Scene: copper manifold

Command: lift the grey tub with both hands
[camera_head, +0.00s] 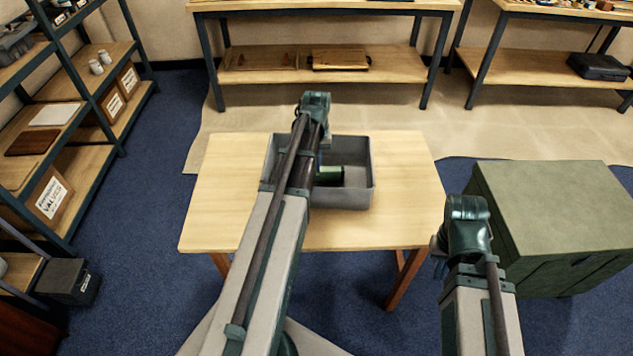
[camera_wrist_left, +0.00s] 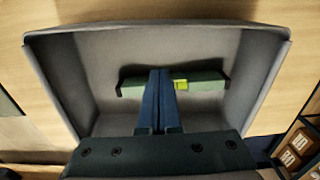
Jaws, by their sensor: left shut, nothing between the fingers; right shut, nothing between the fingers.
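The grey tub (camera_head: 358,194) sits upright on a light wooden table, its open top facing up. My left arm reaches over it in the head view and hides its left part. In the left wrist view the tub (camera_wrist_left: 215,45) fills most of the picture. My left gripper (camera_wrist_left: 160,73) is shut and empty, pointing into the tub's opening, apart from the rim. A green bar with a yellow part (camera_wrist_left: 200,82) lies inside, partly hidden by the fingers. My right arm is at the lower right, right of the table; its fingers do not show.
The wooden table (camera_head: 222,190) has bare room left and right of the tub. A green cabinet (camera_head: 550,205) stands close to its right. A shelf rack (camera_head: 75,120) stands at the left, and workbenches (camera_head: 325,65) stand at the back.

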